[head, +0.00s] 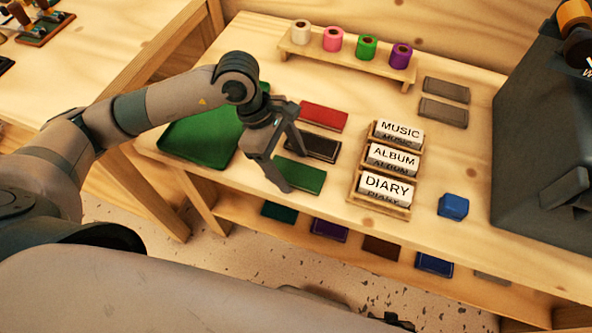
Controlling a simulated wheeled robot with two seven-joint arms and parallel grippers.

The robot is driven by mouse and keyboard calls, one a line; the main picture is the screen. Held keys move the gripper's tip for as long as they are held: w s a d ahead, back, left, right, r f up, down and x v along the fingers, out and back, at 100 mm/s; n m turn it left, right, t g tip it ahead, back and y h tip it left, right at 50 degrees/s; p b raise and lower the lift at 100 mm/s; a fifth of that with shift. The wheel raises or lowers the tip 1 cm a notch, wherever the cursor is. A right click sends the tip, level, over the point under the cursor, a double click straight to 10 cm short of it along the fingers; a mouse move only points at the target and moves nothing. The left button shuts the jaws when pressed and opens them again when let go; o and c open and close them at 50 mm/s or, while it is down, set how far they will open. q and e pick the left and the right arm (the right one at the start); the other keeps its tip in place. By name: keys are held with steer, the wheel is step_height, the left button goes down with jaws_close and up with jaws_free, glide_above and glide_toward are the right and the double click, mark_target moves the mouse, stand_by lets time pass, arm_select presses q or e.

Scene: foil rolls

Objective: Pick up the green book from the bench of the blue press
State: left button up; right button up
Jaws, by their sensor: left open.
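The green book (309,181) lies flat on the wooden bench (330,218), nearest the front in a column with a black book (318,147) and a red book (325,116). My left gripper (294,172) is open, pointing down at the green book's left part. One finger covers some of that book, and the other reaches toward the black book. I cannot tell whether either finger touches a book. A dark grey machine (535,130) stands at the right end; no plainly blue press shows. My right gripper is not in view.
A green mat (200,135) lies left of the books. A wooden rack (378,209) holds MUSIC, ALBUM and DIARY blocks. A blue block (453,206) and two grey slabs (445,90) sit rightward. Several foil rolls stand on a back stand (345,63). More books lie on the lower shelf.

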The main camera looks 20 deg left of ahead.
mark_target(292, 171)
arm_select(q)
steer(key=shift+d+f, duration=0.2)
steer(key=shift+f, duration=0.25)
steer(key=c, duration=1.2)
arm_select(e)
steer(key=shift+w, duration=0.1)
arm_select(q)
steer(key=shift+r, duration=0.2)
